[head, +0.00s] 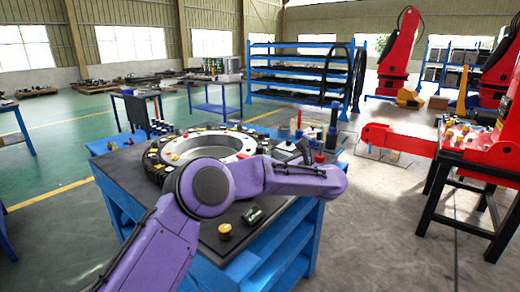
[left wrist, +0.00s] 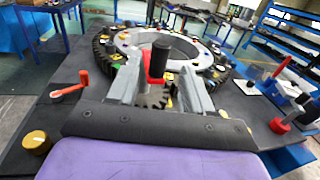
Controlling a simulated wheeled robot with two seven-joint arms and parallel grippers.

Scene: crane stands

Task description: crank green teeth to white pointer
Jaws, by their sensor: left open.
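In the left wrist view my left gripper (left wrist: 160,64) is open, its two grey fingers on either side of a crank with a black upright handle (left wrist: 162,56) and a red arm (left wrist: 152,78). I cannot tell whether the fingers touch the handle. Below the handle, a dark toothed gear (left wrist: 154,97) shows partly between the fingers. Green teeth and a white pointer cannot be made out. In the head view my purple left arm reaches over the table and hides much of this spot. My right gripper is not in view.
A large black-rimmed ring (head: 205,147) lies on the dark table (head: 283,210). A red-topped stand (left wrist: 281,125) is at right.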

